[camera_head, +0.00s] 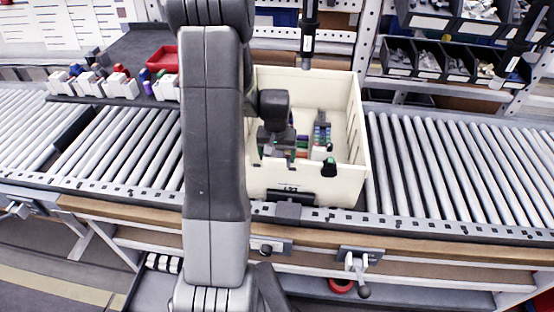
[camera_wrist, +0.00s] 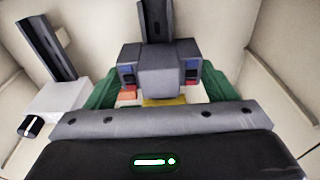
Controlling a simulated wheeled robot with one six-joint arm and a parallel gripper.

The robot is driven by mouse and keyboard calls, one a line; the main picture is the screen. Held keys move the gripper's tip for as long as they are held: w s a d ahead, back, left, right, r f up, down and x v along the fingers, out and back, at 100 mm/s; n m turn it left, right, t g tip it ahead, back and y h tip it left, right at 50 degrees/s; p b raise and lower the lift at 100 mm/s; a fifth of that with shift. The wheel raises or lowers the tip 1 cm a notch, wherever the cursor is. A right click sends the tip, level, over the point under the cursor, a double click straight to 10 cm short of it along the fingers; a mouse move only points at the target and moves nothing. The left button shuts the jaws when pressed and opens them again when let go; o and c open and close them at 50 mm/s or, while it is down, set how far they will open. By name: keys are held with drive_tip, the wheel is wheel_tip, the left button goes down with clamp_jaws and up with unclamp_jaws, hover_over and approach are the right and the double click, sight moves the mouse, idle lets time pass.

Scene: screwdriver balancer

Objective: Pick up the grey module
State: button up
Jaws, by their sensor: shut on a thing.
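My gripper (camera_head: 277,132) reaches down into the cream bin (camera_head: 345,184) on its left side. In the wrist view my gripper (camera_wrist: 160,92) is shut on the grey module (camera_wrist: 158,70). The module is a blocky grey body with a dark upright piece rising behind it, and blue and red bits on both sides. Green parts flank it and a yellow patch shows below it. The grey bar of my gripper hides its near side. I cannot tell whether the module is clear of the bin floor.
Another module, with a white base (camera_wrist: 52,100), a dark upright and a black knob (camera_wrist: 32,127), stands left of the gripper in the wrist view. The bin walls surround both. The bin stands on a roller conveyor (camera_head: 450,165); part racks (camera_head: 440,58) stand behind it.

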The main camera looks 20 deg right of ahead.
sight(277, 154)
drive_tip(key=shift+r, duration=0.1)
drive_tip(key=shift+w+d+r, duration=0.1)
drive_tip(key=shift+w+r, duration=0.05)
drive_tip(key=shift+r, duration=0.2)
wheel_tip(277, 154, up, 18)
drive_tip(key=p, duration=0.5)
drive_tip(key=shift+f+p, duration=0.15)
drive_tip(key=shift+p, duration=0.25)
